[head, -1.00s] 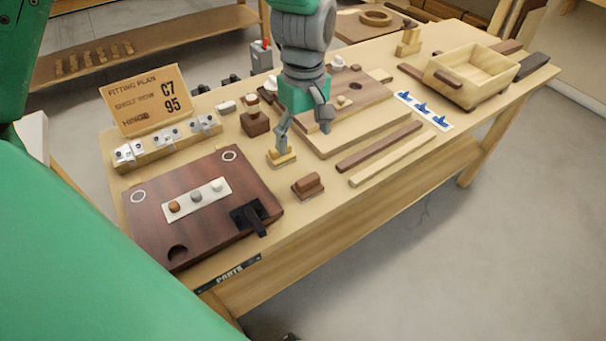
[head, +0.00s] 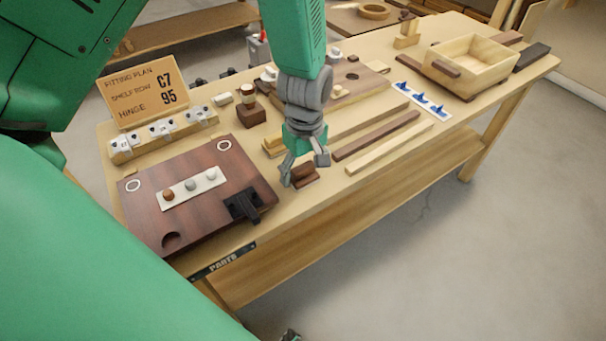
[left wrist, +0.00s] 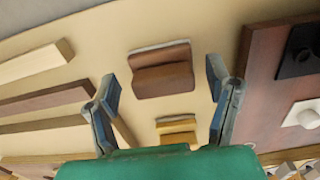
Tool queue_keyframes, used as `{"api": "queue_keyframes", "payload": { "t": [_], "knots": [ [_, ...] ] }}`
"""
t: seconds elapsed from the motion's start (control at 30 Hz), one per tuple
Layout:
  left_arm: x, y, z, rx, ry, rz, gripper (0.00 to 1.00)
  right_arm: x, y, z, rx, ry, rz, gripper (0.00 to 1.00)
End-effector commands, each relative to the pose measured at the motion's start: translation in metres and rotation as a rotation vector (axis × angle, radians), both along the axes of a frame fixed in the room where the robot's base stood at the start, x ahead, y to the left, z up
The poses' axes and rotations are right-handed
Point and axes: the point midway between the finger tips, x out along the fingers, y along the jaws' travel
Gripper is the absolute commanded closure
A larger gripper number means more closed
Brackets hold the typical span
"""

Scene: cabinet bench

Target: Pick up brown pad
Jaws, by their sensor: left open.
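The brown pad (head: 305,174) is a small block with a raised grip on the bench near its front edge. My left gripper (head: 304,172) is open above it in the head view, its fingers to either side and partly covering it. In the left wrist view the brown pad (left wrist: 161,70) lies ahead of the open fingers, between their lines and apart from them. A similar tan pad (head: 273,146) sits just behind it, partly hidden by the gripper; it also shows in the left wrist view (left wrist: 177,130). My right gripper is not in view.
A dark red-brown board (head: 235,165) with a black fitting (head: 243,205) lies to the left. A dark strip (head: 375,135) and a pale strip (head: 390,149) lie to the right. A wooden box (head: 470,65) stands far right. A sign (head: 142,92) stands at the back left.

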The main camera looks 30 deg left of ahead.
Motion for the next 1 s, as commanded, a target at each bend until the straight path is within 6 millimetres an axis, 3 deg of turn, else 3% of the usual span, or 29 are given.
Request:
{"api": "queue_keyframes", "payload": {
  "t": [0.13,0.17,0.3,0.43,0.5,0.67,1.0],
  "knots": [
    [0.000,0.004,-0.001,-0.005,0.000,0.001,0.28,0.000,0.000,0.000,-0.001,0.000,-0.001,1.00],
    [0.000,0.005,-0.001,-0.006,0.000,0.001,0.35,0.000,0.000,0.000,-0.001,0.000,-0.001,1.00],
    [0.000,0.009,-0.002,-0.010,0.001,0.001,0.81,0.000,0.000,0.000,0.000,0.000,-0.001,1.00],
    [0.000,0.010,-0.003,-0.011,0.002,0.002,0.81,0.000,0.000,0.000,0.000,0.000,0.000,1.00],
    [0.000,0.009,-0.003,-0.009,0.004,0.002,0.90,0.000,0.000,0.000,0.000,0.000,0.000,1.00],
    [0.000,0.006,0.002,-0.004,0.006,0.003,0.91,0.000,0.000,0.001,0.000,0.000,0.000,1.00],
    [0.000,0.006,0.067,-0.004,-0.002,0.000,0.91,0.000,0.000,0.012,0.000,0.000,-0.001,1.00]
  ]
}}
